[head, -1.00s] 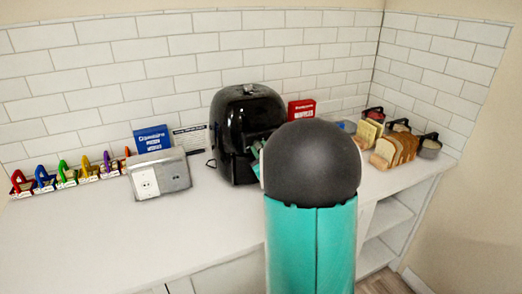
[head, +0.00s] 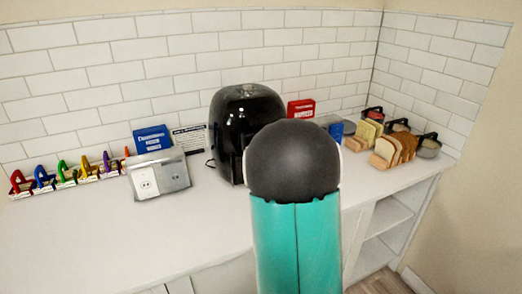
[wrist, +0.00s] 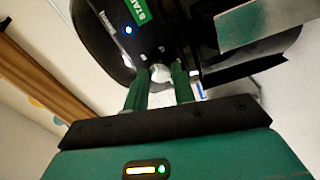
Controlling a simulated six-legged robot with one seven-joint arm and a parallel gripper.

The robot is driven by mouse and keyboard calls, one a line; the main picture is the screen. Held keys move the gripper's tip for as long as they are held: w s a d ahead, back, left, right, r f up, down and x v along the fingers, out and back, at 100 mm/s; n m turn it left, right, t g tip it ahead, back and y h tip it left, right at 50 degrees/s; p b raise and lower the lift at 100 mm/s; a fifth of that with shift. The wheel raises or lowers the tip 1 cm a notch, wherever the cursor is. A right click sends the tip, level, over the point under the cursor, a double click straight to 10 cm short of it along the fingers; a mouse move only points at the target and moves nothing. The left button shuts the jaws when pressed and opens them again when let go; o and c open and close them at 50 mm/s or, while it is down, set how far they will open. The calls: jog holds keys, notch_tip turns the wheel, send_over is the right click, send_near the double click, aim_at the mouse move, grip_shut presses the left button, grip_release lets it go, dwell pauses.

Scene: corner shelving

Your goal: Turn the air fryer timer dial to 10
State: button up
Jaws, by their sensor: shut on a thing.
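The black air fryer (head: 243,115) stands on the counter against the tiled wall in the head view. My arm covers part of its front and hides my gripper there. In the wrist view the dark air fryer body (wrist: 112,38) fills the upper middle, with a green START label (wrist: 138,10) and a small blue light. My gripper (wrist: 160,82) has its two green fingers on either side of a small pale round knob, the timer dial (wrist: 160,72), and is shut on it. The dial's numbers and pointer cannot be read.
Left of the fryer are a metal outlet box (head: 159,174), a blue box (head: 152,139) and several coloured stands. Right are a red box (head: 301,109), sliced bread (head: 391,149) and dark-handled pots (head: 428,146). The counter's front left (head: 120,235) is clear.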

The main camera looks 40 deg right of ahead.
jog(key=n, duration=0.6)
jog(key=shift+n+y, duration=0.3)
jog(key=shift+y, duration=0.1)
jog(key=o, duration=1)
jog(key=shift+s, duration=0.2)
jog(key=v, duration=1.3)
jog(key=shift+s+a, duration=0.15)
jog(key=shift+s, duration=0.1)
jog(key=shift+f, duration=0.1)
